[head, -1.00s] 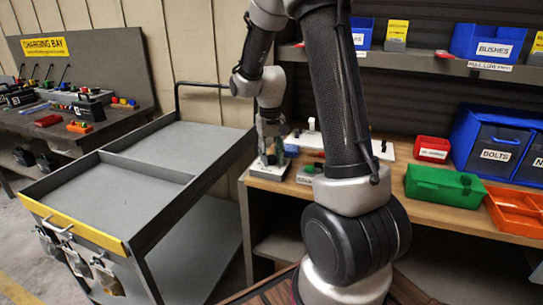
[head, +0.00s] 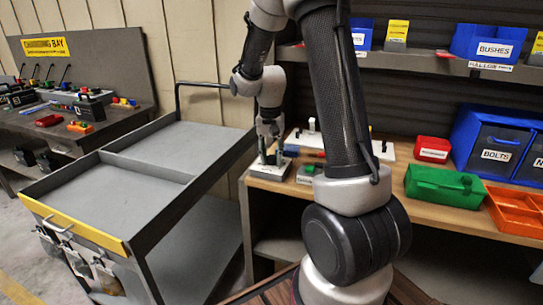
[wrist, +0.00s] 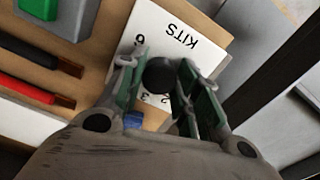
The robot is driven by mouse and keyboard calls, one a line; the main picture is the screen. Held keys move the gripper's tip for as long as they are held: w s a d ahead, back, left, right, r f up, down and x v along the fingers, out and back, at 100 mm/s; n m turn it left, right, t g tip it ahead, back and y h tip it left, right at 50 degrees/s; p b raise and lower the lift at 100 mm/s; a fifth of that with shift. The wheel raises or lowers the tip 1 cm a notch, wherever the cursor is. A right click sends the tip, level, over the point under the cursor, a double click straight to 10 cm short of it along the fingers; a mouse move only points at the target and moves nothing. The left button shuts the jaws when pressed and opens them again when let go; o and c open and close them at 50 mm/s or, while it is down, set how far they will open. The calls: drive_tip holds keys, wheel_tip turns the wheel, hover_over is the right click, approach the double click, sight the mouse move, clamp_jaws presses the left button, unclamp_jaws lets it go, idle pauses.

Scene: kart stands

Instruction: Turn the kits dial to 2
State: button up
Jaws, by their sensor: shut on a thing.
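The kits dial is a round black knob (wrist: 159,76) on a white plate marked KITS (wrist: 167,18), seen upside down in the wrist view. The figures 6, 2 and 3 show around the knob; my fingers hide other parts of the scale, and I cannot tell where the dial points. My gripper (wrist: 162,64) is shut on the knob, one green-padded finger on each side. In the head view my gripper (head: 270,153) reaches down to the white dial box (head: 268,171) at the bench's left end; the knob is hidden there.
Beside the dial box is a grey box with a green top (head: 310,171). Red and black handled tools (wrist: 38,88) lie close by in the wrist view. A grey cart (head: 135,180) stands left of the bench. A green case (head: 443,186) and red box (head: 432,149) are farther right.

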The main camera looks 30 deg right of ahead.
sight(271, 157)
drive_tip(key=o, duration=1)
drive_tip(key=shift+o, duration=0.2)
wheel_tip(271, 157, up, 12)
drive_tip(key=shift+a, duration=0.15)
drive_tip(key=shift+w, duration=0.1)
